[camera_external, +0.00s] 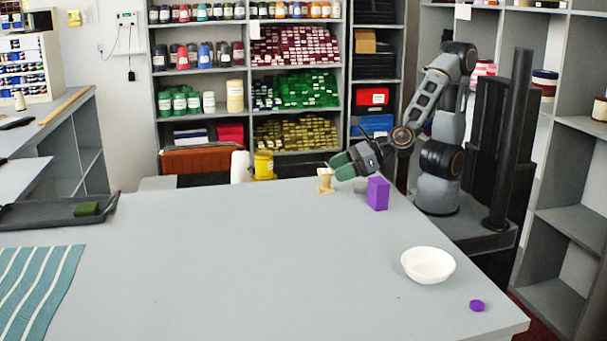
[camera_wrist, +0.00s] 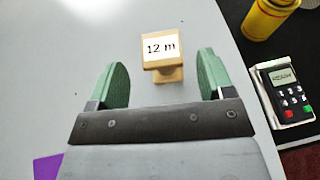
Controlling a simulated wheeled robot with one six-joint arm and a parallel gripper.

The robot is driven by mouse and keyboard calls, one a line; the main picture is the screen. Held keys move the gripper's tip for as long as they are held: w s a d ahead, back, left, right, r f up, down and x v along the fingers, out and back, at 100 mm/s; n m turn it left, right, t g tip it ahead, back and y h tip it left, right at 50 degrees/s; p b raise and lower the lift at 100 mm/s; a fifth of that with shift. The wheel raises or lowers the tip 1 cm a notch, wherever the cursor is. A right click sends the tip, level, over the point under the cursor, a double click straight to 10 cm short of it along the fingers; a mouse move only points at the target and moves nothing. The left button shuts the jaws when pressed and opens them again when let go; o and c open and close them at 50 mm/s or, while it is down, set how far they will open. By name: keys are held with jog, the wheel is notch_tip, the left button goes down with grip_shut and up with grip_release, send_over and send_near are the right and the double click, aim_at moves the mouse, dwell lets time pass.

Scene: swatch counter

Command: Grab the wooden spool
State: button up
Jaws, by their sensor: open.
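The wooden spool (camera_external: 325,181) stands upright near the far edge of the grey counter. In the wrist view the spool (camera_wrist: 163,57) shows a white top label reading "12 m". My gripper (camera_external: 345,166) is just right of the spool in the external view, with green fingers. In the wrist view my gripper (camera_wrist: 161,74) is open, with one finger on each side of the spool's line. The spool is ahead, around fingertip level, with a gap to both fingers. Nothing is held.
A purple box (camera_external: 378,194) stands right of the spool. A yellow tin (camera_external: 263,166) is behind, left. A card reader (camera_wrist: 287,92) lies right in the wrist view. A white bowl (camera_external: 428,266) and purple disc (camera_external: 477,305) sit at front right. The counter's middle is clear.

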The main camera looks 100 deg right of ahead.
aim_at(326, 171)
jog(key=shift+w+d+p, duration=0.25)
jog(key=shift+w+p, duration=0.55)
jog(key=shift+p, duration=0.4)
jog(key=shift+f+p+x, duration=0.25)
jog(key=shift+p+x, duration=0.7)
jog(key=shift+x, duration=0.35)
jog(key=shift+s, duration=0.1)
jog(key=shift+c, duration=0.3)
jog(key=c, duration=0.9)
